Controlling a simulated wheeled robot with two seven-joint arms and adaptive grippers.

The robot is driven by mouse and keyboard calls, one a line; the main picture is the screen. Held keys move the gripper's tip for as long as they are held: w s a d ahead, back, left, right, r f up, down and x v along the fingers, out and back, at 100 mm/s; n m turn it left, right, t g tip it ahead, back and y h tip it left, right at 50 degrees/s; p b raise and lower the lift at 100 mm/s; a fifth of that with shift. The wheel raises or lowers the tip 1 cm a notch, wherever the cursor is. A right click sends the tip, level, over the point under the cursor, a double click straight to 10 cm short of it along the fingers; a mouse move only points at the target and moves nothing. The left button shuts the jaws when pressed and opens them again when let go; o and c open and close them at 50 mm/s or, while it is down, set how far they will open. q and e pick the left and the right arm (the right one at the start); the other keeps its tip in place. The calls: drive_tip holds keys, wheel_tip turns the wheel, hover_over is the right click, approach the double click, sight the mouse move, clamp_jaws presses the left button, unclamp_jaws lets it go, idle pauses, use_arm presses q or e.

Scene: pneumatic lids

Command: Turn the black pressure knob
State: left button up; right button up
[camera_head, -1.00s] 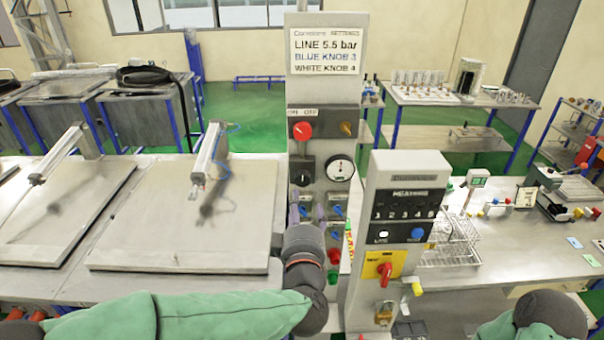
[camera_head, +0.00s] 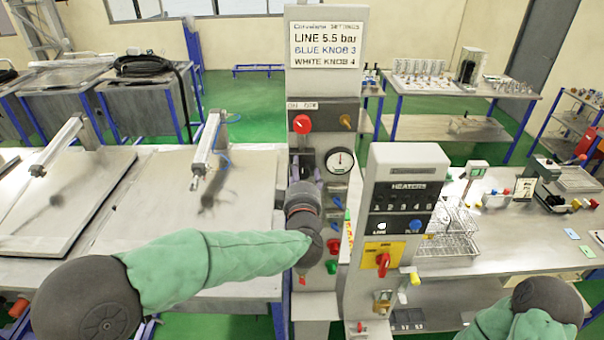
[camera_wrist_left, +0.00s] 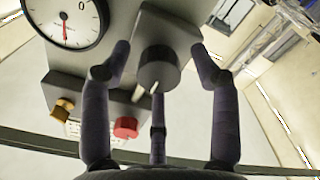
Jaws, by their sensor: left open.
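The black pressure knob (camera_wrist_left: 158,70) sticks out of a dark square block on the upright panel (camera_head: 318,90). In the head view, my left gripper (camera_head: 305,184) is in front of the panel and hides most of the knob. The gauge (camera_head: 340,160) is right of the knob; it also shows in the wrist view (camera_wrist_left: 72,20). My right gripper is out of frame.
A red knob (camera_head: 302,123) and a brass knob (camera_head: 346,121) sit above on the panel. A sign (camera_head: 325,45) reads "LINE 5.5 bar". The heaters box (camera_head: 407,190) stands close on the right.

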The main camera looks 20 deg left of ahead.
use_arm(q)
drive_tip(key=c, duration=1.1)
drive_tip(key=shift+c, duration=0.2)
drive_tip(key=shift+r+m+p, duration=0.15)
drive_tip(key=shift+m+p, duration=0.75)
drive_tip(key=shift+m, duration=2)
drive_tip(key=o, duration=1.1)
drive_tip(key=shift+o, duration=0.2)
